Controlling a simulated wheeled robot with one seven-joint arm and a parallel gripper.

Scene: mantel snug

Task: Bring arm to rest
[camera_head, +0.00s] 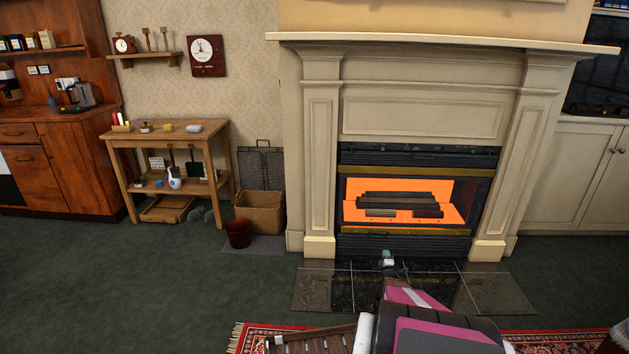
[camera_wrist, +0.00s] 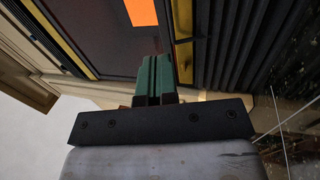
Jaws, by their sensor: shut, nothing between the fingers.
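My gripper (camera_head: 387,258) shows at the bottom middle of the head view, at the end of my arm, which reaches toward the fireplace (camera_head: 404,215). In the wrist view my gripper (camera_wrist: 154,75) has its two green fingers together, shut and empty. The fireplace's dark frame and yellow trim fill the upper part of the wrist view, beyond the fingers. A gap between fingers and fireplace cannot be measured from these views.
A dark tiled hearth (camera_head: 325,287) lies before the fireplace, with a red patterned rug (camera_head: 250,338) nearer. A wooden table (camera_head: 167,137), a wicker basket (camera_head: 261,212) and a red-brown bucket (camera_head: 238,233) stand left. The green carpet (camera_head: 110,285) at left is clear.

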